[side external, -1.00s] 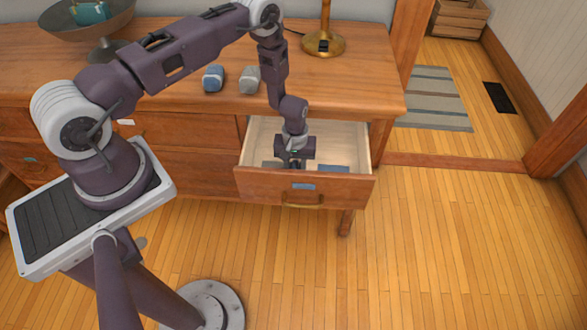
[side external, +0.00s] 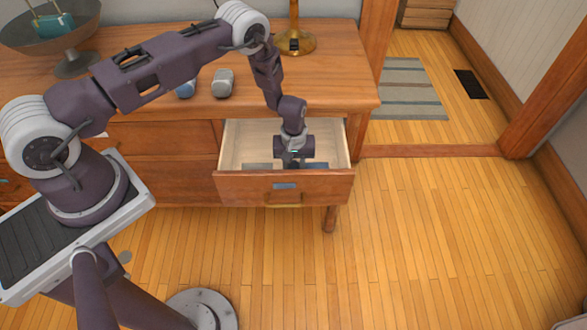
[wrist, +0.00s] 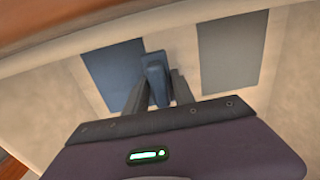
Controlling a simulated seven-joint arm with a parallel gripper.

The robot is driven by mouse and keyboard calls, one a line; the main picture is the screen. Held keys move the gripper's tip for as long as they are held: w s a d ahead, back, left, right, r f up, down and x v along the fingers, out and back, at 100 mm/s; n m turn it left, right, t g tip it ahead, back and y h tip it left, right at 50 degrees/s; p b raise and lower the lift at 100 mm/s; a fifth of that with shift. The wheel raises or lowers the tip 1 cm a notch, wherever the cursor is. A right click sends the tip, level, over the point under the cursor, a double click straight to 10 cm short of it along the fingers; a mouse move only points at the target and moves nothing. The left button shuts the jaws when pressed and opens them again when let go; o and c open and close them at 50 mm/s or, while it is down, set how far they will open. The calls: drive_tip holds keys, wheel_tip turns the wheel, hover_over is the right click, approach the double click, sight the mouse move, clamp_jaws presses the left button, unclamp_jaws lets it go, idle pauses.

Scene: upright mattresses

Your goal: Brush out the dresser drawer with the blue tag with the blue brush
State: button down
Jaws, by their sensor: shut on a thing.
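The pulled-out drawer (side external: 230,150) has a blue tag (side external: 284,186) on its front, above a brass handle. My gripper (side external: 292,160) reaches down into the drawer, right of its middle. In the wrist view my gripper (wrist: 158,85) is shut on a small dark blue block, which I take as the blue brush (wrist: 154,68). The brush is mostly hidden in the side view. In the wrist view it overlaps the right edge of a flat blue patch (wrist: 110,68) on the drawer floor. Whether it touches the floor is unclear.
A flat grey patch (wrist: 232,52) also lies on the drawer floor. Open floor lies to the right.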

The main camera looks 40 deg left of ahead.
drive_tip(key=shift+s+a, duration=2.35)
drive_tip(key=shift+s, duration=0.05)
drive_tip(key=shift+w+d, duration=2.7)
drive_tip(key=shift+d, duration=0.05)
drive_tip(key=shift+s+a, duration=2.7)
drive_tip(key=shift+a, duration=0.1)
